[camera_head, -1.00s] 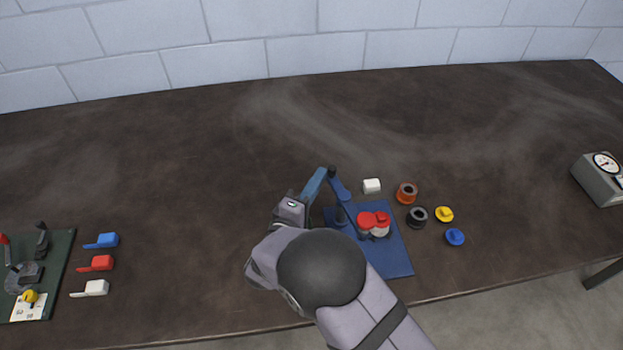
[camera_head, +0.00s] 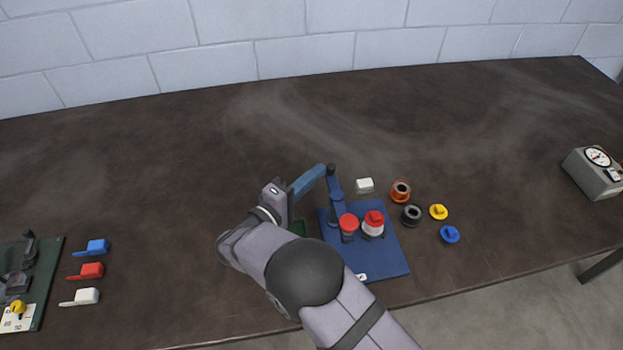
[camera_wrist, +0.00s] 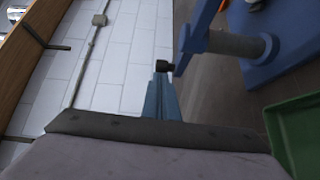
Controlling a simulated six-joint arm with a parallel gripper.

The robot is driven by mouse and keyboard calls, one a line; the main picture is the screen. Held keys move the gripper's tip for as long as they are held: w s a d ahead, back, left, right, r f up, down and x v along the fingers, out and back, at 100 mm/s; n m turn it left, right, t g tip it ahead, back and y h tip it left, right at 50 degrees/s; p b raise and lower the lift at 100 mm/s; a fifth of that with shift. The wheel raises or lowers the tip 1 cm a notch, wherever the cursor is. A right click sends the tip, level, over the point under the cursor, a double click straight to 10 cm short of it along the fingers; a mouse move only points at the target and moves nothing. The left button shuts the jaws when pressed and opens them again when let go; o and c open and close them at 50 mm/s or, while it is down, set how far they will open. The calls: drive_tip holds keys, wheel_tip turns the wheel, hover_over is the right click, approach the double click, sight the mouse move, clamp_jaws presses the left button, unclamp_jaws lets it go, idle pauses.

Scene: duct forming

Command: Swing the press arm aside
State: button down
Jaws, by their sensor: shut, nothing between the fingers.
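The blue press arm (camera_head: 334,185) stands on a blue base plate (camera_head: 390,262), with a black knob (camera_head: 332,168) at its far end. Its red-topped press head (camera_head: 349,222) is just left of a white cup with a red piece (camera_head: 374,221) on it, apart from it. My gripper (camera_head: 322,169) is shut and empty, its blue fingers reaching to the knob from the left. In the wrist view the fingertips (camera_wrist: 161,70) are at the black knob (camera_wrist: 167,66); whether they touch I cannot tell. The blue arm (camera_wrist: 199,30) is right of them.
A green tray (camera_wrist: 298,132) lies left of the plate, mostly hidden by my arm. A white block (camera_head: 365,185), an orange ring (camera_head: 400,190), a black ring (camera_head: 411,214) and yellow (camera_head: 438,211) and blue (camera_head: 450,234) pieces lie at right. Behind is clear table.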

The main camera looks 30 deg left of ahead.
drive_tip(key=shift+w+d+p, duration=0.25)
drive_tip(key=shift+w, duration=0.4)
drive_tip(key=shift+w+d+p, duration=0.2)
drive_tip(key=shift+w, duration=0.4)
drive_tip(key=s+a+b, duration=0.5)
drive_tip(key=s+a, duration=0.2)
drive_tip(key=s, duration=0.4)
drive_tip(key=w+d+p, duration=0.2)
drive_tip(key=w+d, duration=0.4)
drive_tip(key=w, duration=0.4)
drive_tip(key=shift+w+d, duration=0.2)
drive_tip(key=shift+d, duration=0.15)
idle(0.7)
